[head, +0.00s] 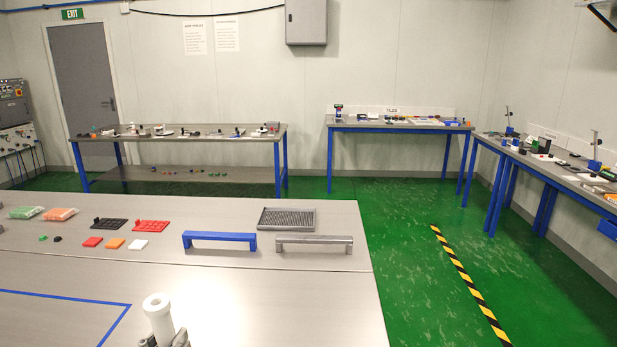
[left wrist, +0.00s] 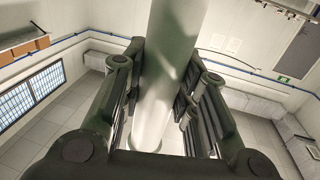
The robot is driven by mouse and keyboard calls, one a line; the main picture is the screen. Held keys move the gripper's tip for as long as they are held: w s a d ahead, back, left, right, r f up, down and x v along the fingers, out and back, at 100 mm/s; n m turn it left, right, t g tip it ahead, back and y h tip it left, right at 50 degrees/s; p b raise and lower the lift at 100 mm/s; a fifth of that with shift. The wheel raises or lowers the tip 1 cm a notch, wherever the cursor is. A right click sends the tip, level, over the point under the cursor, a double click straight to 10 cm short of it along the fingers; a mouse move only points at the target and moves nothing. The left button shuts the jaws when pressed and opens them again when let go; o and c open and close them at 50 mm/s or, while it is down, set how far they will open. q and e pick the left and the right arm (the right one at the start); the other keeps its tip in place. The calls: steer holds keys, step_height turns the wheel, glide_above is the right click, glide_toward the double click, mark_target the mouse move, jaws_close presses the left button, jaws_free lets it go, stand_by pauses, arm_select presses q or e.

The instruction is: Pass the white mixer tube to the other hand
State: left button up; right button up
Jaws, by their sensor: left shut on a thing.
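The white mixer tube (head: 158,318) stands roughly upright at the bottom edge of the head view, its wider round top uppermost. My left gripper (head: 166,341) is shut around its lower part; only the fingertips show there. In the left wrist view the tube (left wrist: 172,70) runs up between the two dark fingers of the left gripper (left wrist: 163,95), which press on it from both sides. The tube's lower end is hidden in the head view. My right gripper does not show in either view.
The grey table (head: 260,300) has a blue tape outline (head: 70,297) at left. A blue handle (head: 219,240), a grey handle (head: 314,243), a grey mesh tray (head: 287,218) and small coloured plates (head: 115,243) lie farther back. The table's near right part is clear.

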arm_select(q)
steer(key=s+d+f+n+y, duration=0.1)
steer(key=s+d+n+y, duration=0.1)
steer(key=s+d+y, duration=0.2)
steer(key=shift+d+f, duration=0.15)
steer(key=shift+d, duration=1)
steer(key=shift+s, duration=0.1)
